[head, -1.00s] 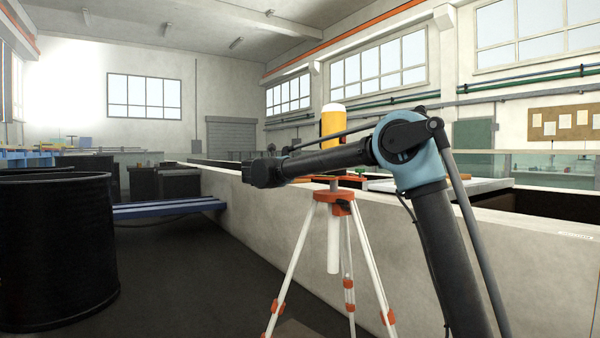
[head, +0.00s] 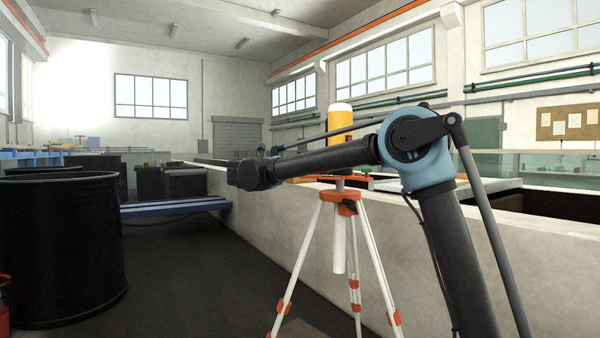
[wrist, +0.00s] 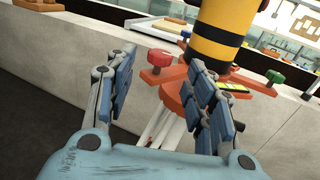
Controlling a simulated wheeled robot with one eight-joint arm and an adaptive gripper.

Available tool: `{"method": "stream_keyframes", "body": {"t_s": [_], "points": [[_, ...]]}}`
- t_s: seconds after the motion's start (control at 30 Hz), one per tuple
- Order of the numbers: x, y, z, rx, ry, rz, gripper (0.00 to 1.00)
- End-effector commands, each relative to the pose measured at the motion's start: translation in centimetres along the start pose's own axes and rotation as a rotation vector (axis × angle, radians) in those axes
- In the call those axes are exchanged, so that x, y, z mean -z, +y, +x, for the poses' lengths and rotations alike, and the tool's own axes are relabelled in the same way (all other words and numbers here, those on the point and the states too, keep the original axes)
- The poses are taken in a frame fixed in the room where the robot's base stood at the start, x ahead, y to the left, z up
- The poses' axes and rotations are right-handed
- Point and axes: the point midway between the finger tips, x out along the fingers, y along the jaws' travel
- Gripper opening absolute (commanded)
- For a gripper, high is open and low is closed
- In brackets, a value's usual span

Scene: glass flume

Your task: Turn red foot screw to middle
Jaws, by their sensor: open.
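The red foot screw (wrist: 159,58) shows in the wrist view, at the left side of the orange tripod head (wrist: 176,90). My gripper (wrist: 163,95) is open and empty in the wrist view, its two blue-padded fingers apart. The screw sits beyond and between the fingertips, apart from both. A yellow and black instrument (wrist: 222,35) stands upright above the head, with a yellow-green level vial (wrist: 232,87) near its base. A green knob (wrist: 274,77) is on the right and a blue one (wrist: 185,35) behind. In the head view, my arm hides part of the yellow instrument (head: 341,121).
The orange and white tripod (head: 340,207) stands beside a long pale wall (head: 480,240). A large black tank (head: 60,245) stands at the left, and a blue bench (head: 175,206) is behind. Dark floor between them is free.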

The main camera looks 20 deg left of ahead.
Motion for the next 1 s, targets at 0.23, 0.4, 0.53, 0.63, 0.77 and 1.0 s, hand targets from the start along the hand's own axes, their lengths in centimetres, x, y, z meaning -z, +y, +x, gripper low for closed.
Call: {"method": "stream_keyframes", "body": {"t_s": [0.23, 0.4, 0.53, 0.63, 0.77, 1.0], "points": [[0.0, 0.0, -3.0, 0.001, 0.000, 0.000, 0.49], [0.0, 0.0, -3.6, 0.000, 0.000, 0.000, 0.49], [0.1, 0.0, -3.6, 0.001, 0.000, 0.000, 0.49], [0.0, 0.0, -3.5, 0.001, 0.000, 0.000, 0.49], [-0.3, -0.2, -2.9, -0.009, -0.010, -0.011, 0.49], [-4.5, -2.3, 3.1, -0.142, -0.148, -0.166, 0.49]]}}
